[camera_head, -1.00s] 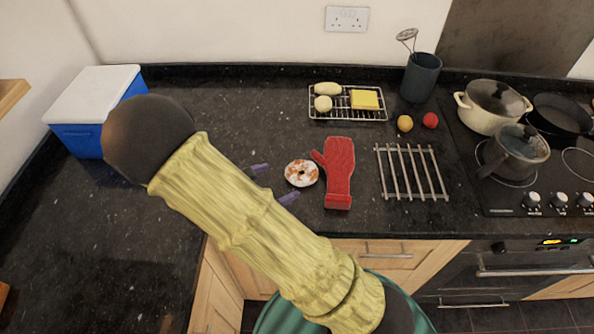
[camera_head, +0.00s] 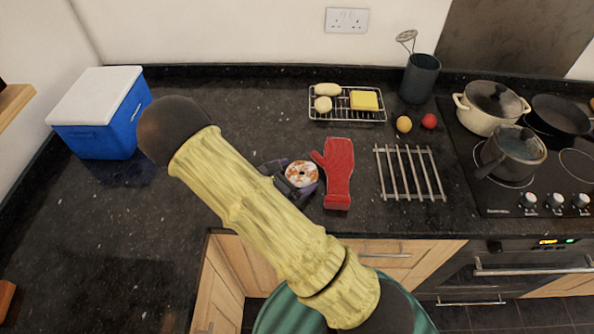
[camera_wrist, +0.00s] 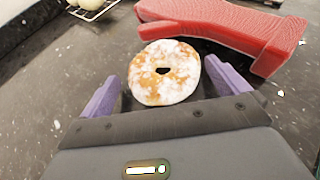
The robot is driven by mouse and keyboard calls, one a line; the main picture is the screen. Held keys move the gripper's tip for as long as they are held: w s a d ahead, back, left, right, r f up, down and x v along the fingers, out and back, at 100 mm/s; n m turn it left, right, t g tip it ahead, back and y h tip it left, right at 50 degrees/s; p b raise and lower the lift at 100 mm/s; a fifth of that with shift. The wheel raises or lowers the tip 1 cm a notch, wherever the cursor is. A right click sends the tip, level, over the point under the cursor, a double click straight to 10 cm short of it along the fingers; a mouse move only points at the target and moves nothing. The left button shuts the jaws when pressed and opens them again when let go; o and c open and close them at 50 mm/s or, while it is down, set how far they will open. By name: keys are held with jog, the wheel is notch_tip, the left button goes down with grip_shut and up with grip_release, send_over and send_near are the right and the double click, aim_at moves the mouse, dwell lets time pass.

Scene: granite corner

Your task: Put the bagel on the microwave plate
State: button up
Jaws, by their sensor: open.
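The bagel (camera_head: 301,174), round with white icing and orange-brown patches, lies on the dark counter. In the wrist view the bagel (camera_wrist: 165,72) sits between the two purple fingers of my gripper (camera_wrist: 162,78), which are spread on either side of it with gaps showing. In the head view my gripper (camera_head: 289,180) is at the bagel's left side, partly hidden by my arm. No microwave or microwave plate shows in either view.
A red oven mitt (camera_head: 338,172) lies close to the bagel's right. A metal trivet (camera_head: 409,172) lies further right, near the hob with pots. A wire rack (camera_head: 347,103) with food stands behind. A blue cooler (camera_head: 100,115) stands at left; the counter between is clear.

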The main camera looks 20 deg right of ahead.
aim_at(297, 173)
jog(key=shift+w+d+f, duration=0.2)
jog(key=shift+w+d, duration=0.05)
jog(key=shift+d, duration=0.25)
jog(key=shift+c, duration=0.4)
jog(key=c, duration=0.4)
jog(key=shift+c, duration=0.2)
jog(key=shift+r, duration=0.1)
notch_tip(297, 173, up, 10)
jog(key=shift+f+b, duration=0.1)
jog(key=shift+b, duration=0.35)
